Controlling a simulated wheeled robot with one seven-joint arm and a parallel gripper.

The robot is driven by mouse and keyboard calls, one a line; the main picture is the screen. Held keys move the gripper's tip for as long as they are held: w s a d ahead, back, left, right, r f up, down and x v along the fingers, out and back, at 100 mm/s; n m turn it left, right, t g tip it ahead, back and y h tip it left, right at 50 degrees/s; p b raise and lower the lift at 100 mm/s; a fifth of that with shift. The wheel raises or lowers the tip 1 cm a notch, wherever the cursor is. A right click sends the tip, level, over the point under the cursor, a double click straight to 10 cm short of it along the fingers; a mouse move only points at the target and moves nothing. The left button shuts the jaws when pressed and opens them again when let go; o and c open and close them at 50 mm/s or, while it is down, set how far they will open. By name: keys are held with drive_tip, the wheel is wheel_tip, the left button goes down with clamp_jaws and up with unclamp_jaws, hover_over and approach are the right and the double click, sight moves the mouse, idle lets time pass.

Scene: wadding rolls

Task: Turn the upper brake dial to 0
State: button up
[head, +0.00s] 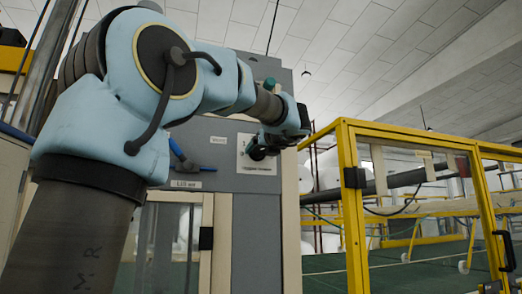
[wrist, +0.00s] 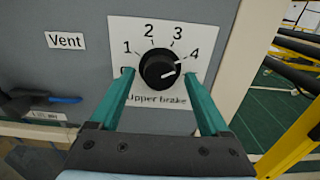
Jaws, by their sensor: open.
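The upper brake dial (wrist: 160,69) is a round black knob with a white pointer mark, on a white plate (wrist: 119,30) labelled "Upper brake". The mark points right and slightly up, near or just below the 4. The numbers 1 to 4 are readable; the mark at the left is partly covered by a finger. In the wrist view my gripper (wrist: 158,76) is open, its green fingers on either side of the dial with gaps showing. Whether they reach its depth is unclear. In the head view my gripper (head: 268,148) is at the plate (head: 262,168), largely covering the dial.
A blue handle (head: 187,165) sits on the grey cabinet (head: 262,215) left of the plate; it also shows in the wrist view (wrist: 64,99). A "Vent" label (wrist: 65,41) is above it. A yellow-framed enclosure (head: 350,200) stands close on the right.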

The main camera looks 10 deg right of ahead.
clamp_jaws()
idle(0.5)
